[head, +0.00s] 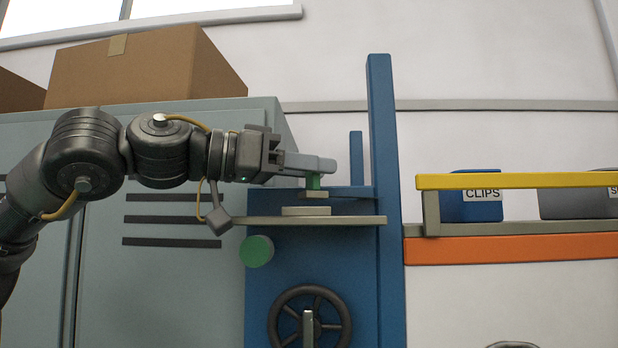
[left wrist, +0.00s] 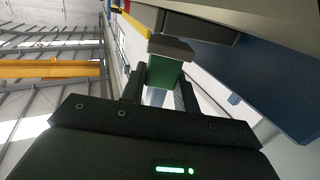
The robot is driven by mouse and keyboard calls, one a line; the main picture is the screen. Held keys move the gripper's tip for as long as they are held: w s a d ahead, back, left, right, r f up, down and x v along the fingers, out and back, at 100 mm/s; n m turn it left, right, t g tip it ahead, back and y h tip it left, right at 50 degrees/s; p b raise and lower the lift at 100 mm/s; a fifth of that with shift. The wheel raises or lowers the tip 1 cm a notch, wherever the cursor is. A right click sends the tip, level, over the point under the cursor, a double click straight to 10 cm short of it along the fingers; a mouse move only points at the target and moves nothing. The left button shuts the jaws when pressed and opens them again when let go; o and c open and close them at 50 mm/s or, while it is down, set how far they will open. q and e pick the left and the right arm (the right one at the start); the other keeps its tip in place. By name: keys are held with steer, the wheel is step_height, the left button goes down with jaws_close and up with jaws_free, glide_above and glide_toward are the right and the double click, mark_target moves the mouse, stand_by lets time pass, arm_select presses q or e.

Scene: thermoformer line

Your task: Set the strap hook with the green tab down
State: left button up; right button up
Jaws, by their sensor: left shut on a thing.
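My left gripper (head: 315,172) reaches in from the left, over a grey shelf (head: 350,220) on the blue machine frame. It is shut on the strap hook, gripping its green tab (head: 313,182). My right gripper is not in view.
A blue upright post (head: 382,180) stands right of the gripper, with a shorter blue post (head: 356,158) behind. A green round knob (head: 257,251) and a dark handwheel (head: 309,318) are below the shelf. A yellow rail (head: 510,181) fronts the blue CLIPS bin (head: 465,209) at right.

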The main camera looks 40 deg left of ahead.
arm_select(q)
steer(key=shift+f, duration=0.65)
steer(key=shift+a+f, duration=0.2)
steer(key=shift+f, duration=0.15)
steer(key=shift+a+f, duration=0.15)
steer(key=shift+a, duration=0.1)
steer(key=shift+d, duration=0.15)
steer(key=o, duration=0.8)
steer(key=shift+d, duration=0.25)
steer(key=shift+a, duration=0.1)
steer(key=shift+a, duration=0.1)
